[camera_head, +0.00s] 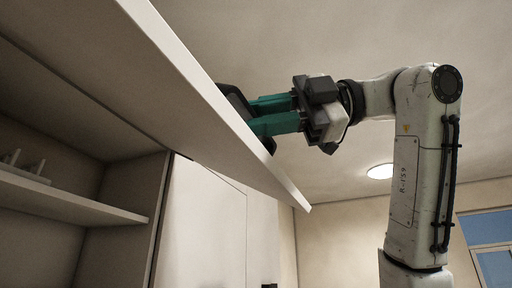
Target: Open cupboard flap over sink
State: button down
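The cupboard flap (185,90) is a pale panel across the top of the head view. It is swung up and slopes down to the right, with the cupboard's inside open beneath it. My gripper (254,116) is on the outer side of the flap, near its free edge. Its two teal fingers point left, with a gap between them. A dark part (233,98) shows at the fingertips; I cannot tell whether it is a handle or part of the gripper. The flap hides the fingertips' contact. The sink is not in view.
Inside the cupboard is a shelf (70,201) with a small pale rack (24,168) on it. A closed pale door (205,228) stands right of the opening. A round ceiling lamp (380,171) and a window (493,245) are at the right.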

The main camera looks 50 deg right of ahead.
jog(key=shift+w+r, duration=0.1)
jog(key=shift+r, duration=0.85)
jog(key=c, duration=1.4)
grip_release()
jog(key=shift+o, duration=0.9)
jog(key=shift+w+a+f+g, duration=0.1)
jog(key=shift+w+a+g, duration=0.05)
jog(key=shift+w+g, duration=0.15)
jog(key=o, duration=0.3)
jog(key=shift+s, duration=0.1)
jog(key=b+v, duration=0.2)
jog(key=v, duration=0.8)
jog(key=shift+s+d, duration=0.3)
